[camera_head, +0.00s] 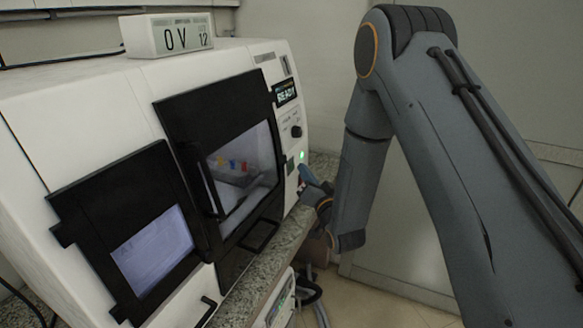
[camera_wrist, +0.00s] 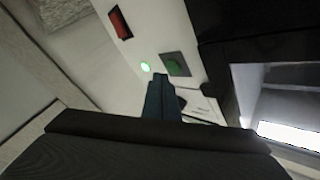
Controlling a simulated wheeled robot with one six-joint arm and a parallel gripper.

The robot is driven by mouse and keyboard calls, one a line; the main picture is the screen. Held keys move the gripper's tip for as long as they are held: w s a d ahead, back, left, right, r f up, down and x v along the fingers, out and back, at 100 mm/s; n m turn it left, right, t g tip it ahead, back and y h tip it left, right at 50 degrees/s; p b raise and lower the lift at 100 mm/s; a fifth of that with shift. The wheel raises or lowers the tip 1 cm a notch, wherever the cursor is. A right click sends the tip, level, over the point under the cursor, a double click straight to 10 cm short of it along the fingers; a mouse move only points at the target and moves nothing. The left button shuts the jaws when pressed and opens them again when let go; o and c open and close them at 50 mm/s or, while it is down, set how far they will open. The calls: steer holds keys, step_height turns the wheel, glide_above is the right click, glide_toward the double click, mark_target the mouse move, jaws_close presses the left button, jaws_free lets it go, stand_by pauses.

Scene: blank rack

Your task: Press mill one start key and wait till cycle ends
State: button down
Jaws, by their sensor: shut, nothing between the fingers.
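The white mill (camera_head: 110,110) stands on the left with its black-framed window door (camera_head: 240,165), which looks closed. Its small display (camera_head: 286,91) reads READY. On its front panel, a small green lamp (camera_head: 301,155) is lit beside a dark green square key (camera_head: 290,165). The wrist view shows the lit lamp (camera_wrist: 145,66) and the green key (camera_wrist: 176,65) close ahead of the fingers. My gripper (camera_head: 306,174) is shut and empty, its blue-grey fingertips (camera_wrist: 161,78) just below the key. I cannot tell whether they touch the panel.
A black knob (camera_head: 296,131) sits above the lamp. A red switch (camera_wrist: 120,23) shows on the panel. A box marked OV 12 (camera_head: 168,36) stands on the mill. A second black-framed panel (camera_head: 135,235) is at the left. The speckled counter edge (camera_head: 255,285) runs below.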

steer(key=shift+a, duration=0.15)
steer(key=shift+w+a, duration=0.1)
steer(key=shift+a, duration=0.2)
